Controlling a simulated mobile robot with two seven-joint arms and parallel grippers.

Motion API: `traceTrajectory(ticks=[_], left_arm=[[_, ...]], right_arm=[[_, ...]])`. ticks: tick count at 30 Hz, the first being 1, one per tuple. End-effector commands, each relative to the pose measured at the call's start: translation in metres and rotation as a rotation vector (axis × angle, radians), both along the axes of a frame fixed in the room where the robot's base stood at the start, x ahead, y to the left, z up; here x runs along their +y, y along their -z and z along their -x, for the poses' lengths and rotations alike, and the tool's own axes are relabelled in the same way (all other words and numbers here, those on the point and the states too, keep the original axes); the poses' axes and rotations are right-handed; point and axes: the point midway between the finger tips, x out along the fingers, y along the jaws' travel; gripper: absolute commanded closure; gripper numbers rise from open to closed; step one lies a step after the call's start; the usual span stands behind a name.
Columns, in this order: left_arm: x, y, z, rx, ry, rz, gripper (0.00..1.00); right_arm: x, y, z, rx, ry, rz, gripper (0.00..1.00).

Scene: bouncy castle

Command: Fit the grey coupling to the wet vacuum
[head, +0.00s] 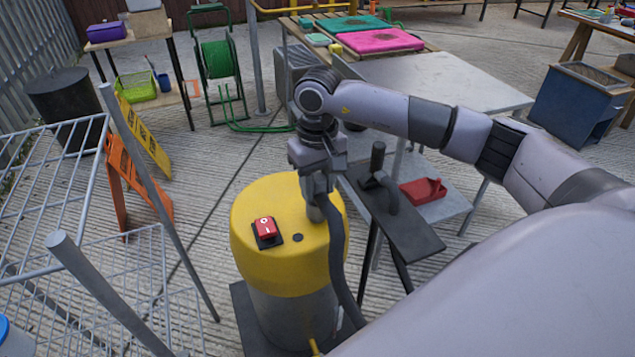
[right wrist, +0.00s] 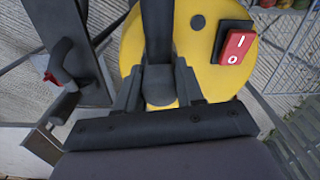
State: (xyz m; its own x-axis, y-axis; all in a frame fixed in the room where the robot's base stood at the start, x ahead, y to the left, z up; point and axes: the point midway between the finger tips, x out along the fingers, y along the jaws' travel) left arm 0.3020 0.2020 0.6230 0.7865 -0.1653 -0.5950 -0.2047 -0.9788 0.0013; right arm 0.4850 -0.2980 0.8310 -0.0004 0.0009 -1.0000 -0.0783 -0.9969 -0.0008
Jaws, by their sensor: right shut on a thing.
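The wet vacuum (head: 258,200) has a yellow lid and a grey drum, with a red switch on the lid; the lid also shows in the right wrist view (right wrist: 136,45). My right gripper (head: 317,188) is over the lid's right side, shut on the grey coupling (head: 316,212). A dark hose (head: 338,260) runs from the coupling down the vacuum's side. In the right wrist view the coupling (right wrist: 159,82) sits between the fingers. The coupling's lower end is at the lid, but I cannot tell whether it is seated. My left gripper is not in view.
A dark stand (head: 405,222) with an upright handle is close on the right, beside a red tray (head: 423,190). A wire rack (head: 65,190) is at the left. An orange barrier (head: 125,180) and a green hose reel (head: 217,62) stand behind. Concrete floor is clear between them.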

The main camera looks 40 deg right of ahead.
Motion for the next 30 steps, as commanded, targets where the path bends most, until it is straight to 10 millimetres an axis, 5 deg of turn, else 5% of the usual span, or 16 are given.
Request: traceTrajectory(ticks=[30], left_arm=[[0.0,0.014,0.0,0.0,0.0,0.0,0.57]], right_arm=[[0.0,0.016,0.0,-0.001,0.0,0.0,0.9]])
